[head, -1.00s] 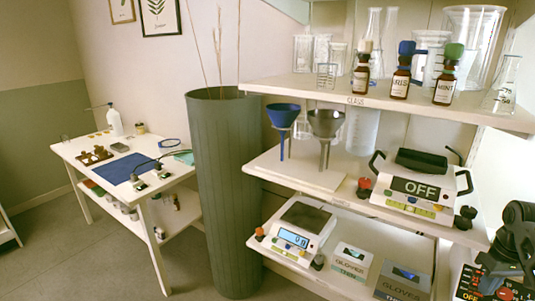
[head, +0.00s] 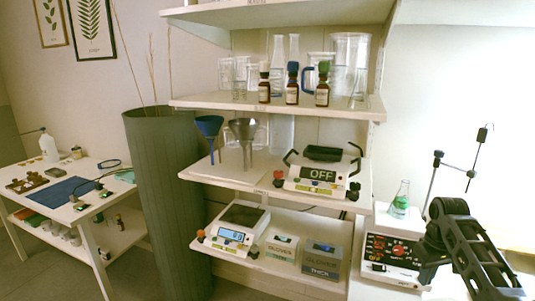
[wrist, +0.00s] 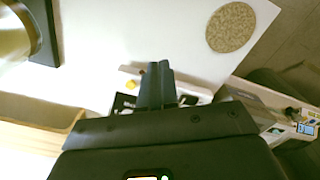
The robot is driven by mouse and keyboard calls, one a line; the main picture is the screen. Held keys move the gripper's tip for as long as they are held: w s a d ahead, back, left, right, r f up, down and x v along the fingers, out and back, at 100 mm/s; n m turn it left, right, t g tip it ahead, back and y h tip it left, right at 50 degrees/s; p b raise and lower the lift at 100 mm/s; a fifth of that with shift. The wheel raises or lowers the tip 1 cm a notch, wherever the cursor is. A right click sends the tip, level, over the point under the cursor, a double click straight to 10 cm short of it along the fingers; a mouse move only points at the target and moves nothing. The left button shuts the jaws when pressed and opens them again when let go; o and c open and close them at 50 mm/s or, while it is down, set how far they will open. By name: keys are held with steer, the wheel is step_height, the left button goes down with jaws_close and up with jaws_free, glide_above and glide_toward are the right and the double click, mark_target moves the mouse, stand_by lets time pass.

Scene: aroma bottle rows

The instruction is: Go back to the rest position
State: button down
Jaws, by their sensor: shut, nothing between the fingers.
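My gripper (wrist: 158,82) is shut in the wrist view, its two dark fingers together with nothing between them, above a white surface (wrist: 125,35). In the head view my black arm (head: 470,250) is folded at the lower right, in front of a device with a red knob; its fingertips cannot be made out there. Three brown bottles stand in a row on the upper shelf (head: 200,101), away from my arm: one with a white cap (head: 264,90), one with a blue cap (head: 292,90) and one with a green cap (head: 322,92).
The red-knobbed device (head: 380,246) stands beside the shelves, with a flask of green liquid (head: 400,203) behind it. A round cork-like mat (wrist: 231,27) lies on the white surface. A tall green planter (head: 165,200) stands left of the shelves. Grey floor (head: 25,275) is free at the lower left.

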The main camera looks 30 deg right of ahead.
steer(key=w+a+f+t, duration=0.1)
steer(key=w+a+f, duration=0.1)
steer(key=a, duration=0.4)
steer(key=w+a+f+t, duration=0.1)
steer(key=w+a+f, duration=0.1)
steer(key=a+f, duration=0.2)
steer(key=w+a+f+t, duration=0.1)
steer(key=w+a+f, duration=0.1)
steer(key=a, duration=0.6)
steer(key=shift+a+f+n, duration=0.15)
steer(key=shift+f+n, duration=0.25)
steer(key=shift+f, duration=0.15)
steer(key=s+a+f+t, duration=0.1)
steer(key=s+a+t, duration=0.15)
steer(key=a, duration=0.65)
steer(key=s+a+f+t, duration=0.2)
steer(key=s+a, duration=0.1)
steer(key=a, duration=0.6)
steer(key=s+a+r+t, duration=0.2)
steer(key=s+a, duration=0.4)
steer(key=s, duration=0.2)
steer(key=s+r+n+t, duration=0.3)
steer(key=s+r+t, duration=0.2)
steer(key=s+r, duration=1.5)
step_height(320, 180, up, 4)
steer(key=shift+s+a+f, duration=0.1)
steer(key=shift+s+a, duration=0.15)
steer(key=shift+a, duration=0.1)
